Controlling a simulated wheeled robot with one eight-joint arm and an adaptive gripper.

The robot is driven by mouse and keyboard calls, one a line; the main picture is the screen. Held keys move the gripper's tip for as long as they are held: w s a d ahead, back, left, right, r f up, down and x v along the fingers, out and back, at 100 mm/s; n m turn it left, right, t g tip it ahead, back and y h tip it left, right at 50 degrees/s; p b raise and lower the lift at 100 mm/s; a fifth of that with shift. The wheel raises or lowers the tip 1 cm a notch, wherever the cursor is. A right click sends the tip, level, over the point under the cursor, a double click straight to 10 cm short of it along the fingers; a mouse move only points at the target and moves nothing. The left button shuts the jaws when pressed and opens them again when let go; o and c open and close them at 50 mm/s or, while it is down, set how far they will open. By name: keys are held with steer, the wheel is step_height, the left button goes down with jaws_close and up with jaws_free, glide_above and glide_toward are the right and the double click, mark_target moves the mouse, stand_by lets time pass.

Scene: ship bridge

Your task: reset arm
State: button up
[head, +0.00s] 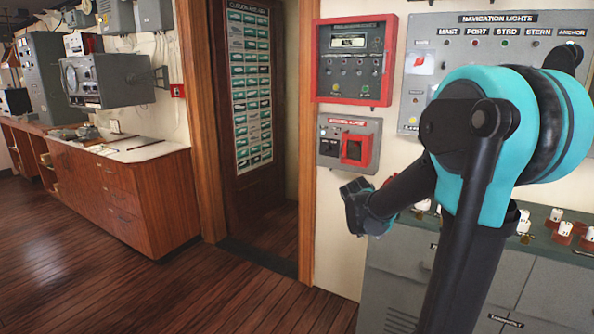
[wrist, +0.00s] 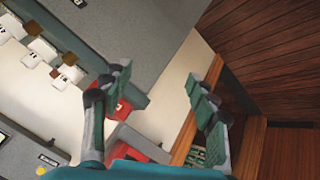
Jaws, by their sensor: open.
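My arm reaches across the right half of the head view, in teal and black. My gripper (head: 366,207) is at the end of the arm, in front of the wall left of the grey console, beside the doorway. In the wrist view my gripper (wrist: 162,93) shows two fingers spread well apart. Nothing is between the fingers, and they touch nothing that I can see. In the head view the fingers are small and partly hidden by the wrist.
A red-framed panel (head: 326,90) and a grey switch box (head: 332,154) are on the wall above my gripper. A grey console (head: 388,270) stands below my arm. A wooden cabinet (head: 120,200) is at the left. The wooden floor (head: 240,300) between is clear.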

steer(key=s+a+f+y, duration=0.1)
steer(key=s+a+f, duration=0.1)
steer(key=s, duration=0.6)
steer(key=s+a+f+g+y, duration=0.1)
steer(key=s+f+y, duration=0.1)
steer(key=s+f, duration=0.3)
steer(key=s+a+f+g+y, duration=0.1)
steer(key=s+a+f, duration=0.1)
steer(key=s, duration=0.9)
steer(key=shift+s+a+f+y, duration=0.2)
steer(key=shift+a+f+y, duration=0.15)
steer(key=shift+f, duration=0.55)
